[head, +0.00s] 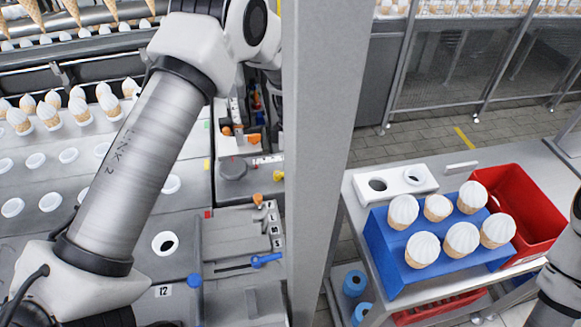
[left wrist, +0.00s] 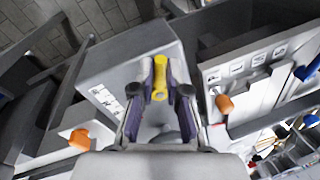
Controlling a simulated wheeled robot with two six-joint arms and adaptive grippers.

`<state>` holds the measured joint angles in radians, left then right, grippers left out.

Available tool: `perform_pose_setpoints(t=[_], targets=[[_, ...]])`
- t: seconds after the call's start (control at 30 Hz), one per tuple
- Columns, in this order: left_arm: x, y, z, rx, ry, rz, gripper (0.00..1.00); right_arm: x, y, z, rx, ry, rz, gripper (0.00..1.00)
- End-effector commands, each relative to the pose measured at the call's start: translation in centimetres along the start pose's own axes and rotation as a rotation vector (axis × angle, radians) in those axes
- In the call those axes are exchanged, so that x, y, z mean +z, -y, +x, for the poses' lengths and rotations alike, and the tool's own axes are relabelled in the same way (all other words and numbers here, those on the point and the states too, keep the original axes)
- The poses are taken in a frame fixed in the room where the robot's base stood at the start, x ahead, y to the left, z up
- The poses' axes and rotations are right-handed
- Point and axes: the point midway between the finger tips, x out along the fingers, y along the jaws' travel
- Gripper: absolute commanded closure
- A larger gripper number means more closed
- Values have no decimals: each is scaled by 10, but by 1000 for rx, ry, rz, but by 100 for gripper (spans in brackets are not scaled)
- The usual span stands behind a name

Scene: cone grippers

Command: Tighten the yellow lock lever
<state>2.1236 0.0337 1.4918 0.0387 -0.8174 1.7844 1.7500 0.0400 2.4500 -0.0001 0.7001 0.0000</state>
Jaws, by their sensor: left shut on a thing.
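The yellow lock lever (left wrist: 159,78) shows in the left wrist view, on top of a grey housing (left wrist: 115,65). My left gripper (left wrist: 160,85) is shut on it, with one dark finger on each side of the lever. The fingers hide the lever's sides, and its mounting is hard to make out. In the head view my left arm comes in from the left, but its gripper is hidden.
Orange knobs (left wrist: 79,139) and (left wrist: 224,103) stand on either side of the housing. A grey post (head: 318,130) crosses the head view. At right, a blue rack (head: 385,250) of cream-topped cones and a red bin (head: 535,195) stand on a table. Several cones stand at left.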

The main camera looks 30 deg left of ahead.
Motion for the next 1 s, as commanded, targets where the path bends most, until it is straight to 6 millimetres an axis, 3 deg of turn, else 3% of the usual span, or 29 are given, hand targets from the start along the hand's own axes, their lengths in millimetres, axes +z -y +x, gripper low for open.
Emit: perform_pose_setpoints(t=[0.4, 1.0], targets=[[-4, -7, -1, -4, 51, -267, 100, 0, 0, -15, 0, 0, 0, 60], [-4, -9, 0, -5, 61, -330, 100, 0, 0, -17, 0, 0, 0, 60]])
